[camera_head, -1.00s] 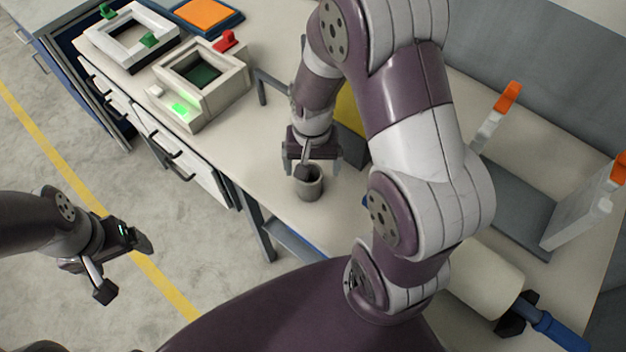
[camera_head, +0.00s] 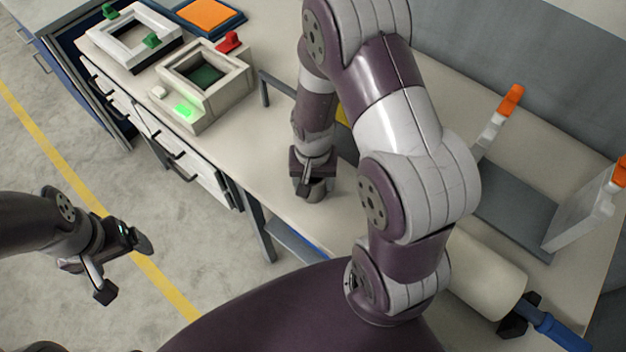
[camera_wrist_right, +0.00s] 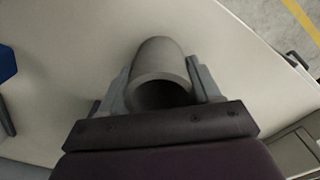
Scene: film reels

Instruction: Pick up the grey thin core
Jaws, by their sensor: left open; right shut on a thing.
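The grey core (camera_head: 314,192) is a short hollow cylinder near the front edge of the bench. It also shows in the right wrist view (camera_wrist_right: 161,62), with its dark open end towards the camera. My right gripper (camera_head: 311,186) is shut on the core, one finger on each side of it. In the head view the gripper hides most of the core, and I cannot tell whether the core still touches the bench. My left gripper (camera_head: 122,268) is open and empty, out over the floor at the left.
Two framed fixtures, one with a green light (camera_head: 184,111), stand on the bench (camera_head: 262,150) at the back left. An orange-topped blue tray (camera_head: 208,14) lies behind them. A cream roll (camera_head: 487,276) and a grey stand with orange clips (camera_head: 513,215) are at the right.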

